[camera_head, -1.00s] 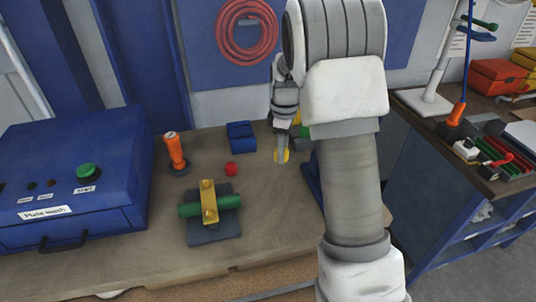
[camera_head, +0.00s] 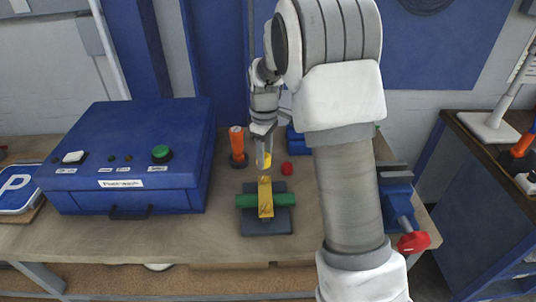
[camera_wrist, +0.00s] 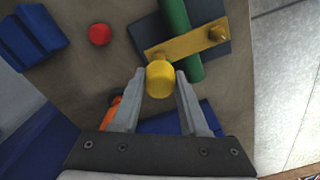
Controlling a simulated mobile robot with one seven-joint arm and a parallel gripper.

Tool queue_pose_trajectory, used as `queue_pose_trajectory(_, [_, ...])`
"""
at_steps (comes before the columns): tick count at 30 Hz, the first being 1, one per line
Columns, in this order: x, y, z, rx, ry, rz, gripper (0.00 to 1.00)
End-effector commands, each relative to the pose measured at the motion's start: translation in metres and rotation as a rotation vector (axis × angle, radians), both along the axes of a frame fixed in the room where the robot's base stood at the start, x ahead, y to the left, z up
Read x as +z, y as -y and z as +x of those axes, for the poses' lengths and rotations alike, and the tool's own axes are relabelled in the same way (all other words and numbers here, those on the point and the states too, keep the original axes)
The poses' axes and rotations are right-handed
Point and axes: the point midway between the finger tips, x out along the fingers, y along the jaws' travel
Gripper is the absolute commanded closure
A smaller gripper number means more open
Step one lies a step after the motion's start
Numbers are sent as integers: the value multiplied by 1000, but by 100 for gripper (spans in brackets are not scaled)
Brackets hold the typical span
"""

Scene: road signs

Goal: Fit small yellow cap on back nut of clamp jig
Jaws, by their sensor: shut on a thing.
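My gripper (camera_head: 264,161) is shut on the small yellow cap (camera_wrist: 160,80), which sits between the two fingertips in the wrist view. The cap also shows beside the fingers in the head view (camera_head: 268,161). The clamp jig (camera_head: 266,222) has a dark grey base, a green bar (camera_wrist: 180,40) and a yellow strap (camera_wrist: 188,43) across the bar. A bare brass nut (camera_wrist: 218,33) stands at the strap's far end in the wrist view. The back nut is mostly hidden by the cap, which overlaps that strap end. I cannot tell whether they touch.
A red cap (camera_head: 287,168) lies on the bench behind the jig, to the right. An orange-handled object (camera_head: 237,143) stands behind left. A large blue box (camera_head: 130,160) fills the left. A blue vise (camera_head: 397,200) with a red handle is at right. Bench beside the jig is clear.

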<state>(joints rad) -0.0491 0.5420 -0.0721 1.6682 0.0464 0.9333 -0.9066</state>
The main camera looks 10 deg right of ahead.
Motion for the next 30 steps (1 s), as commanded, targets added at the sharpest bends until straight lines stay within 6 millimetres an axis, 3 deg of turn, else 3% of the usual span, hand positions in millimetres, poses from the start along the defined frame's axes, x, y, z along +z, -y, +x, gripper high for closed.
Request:
queue_pose_trajectory(24, [-60,0,-1,1,-1,0,100])
queue_pose_trajectory(30, [-66,0,0,1,-1,-1,100])
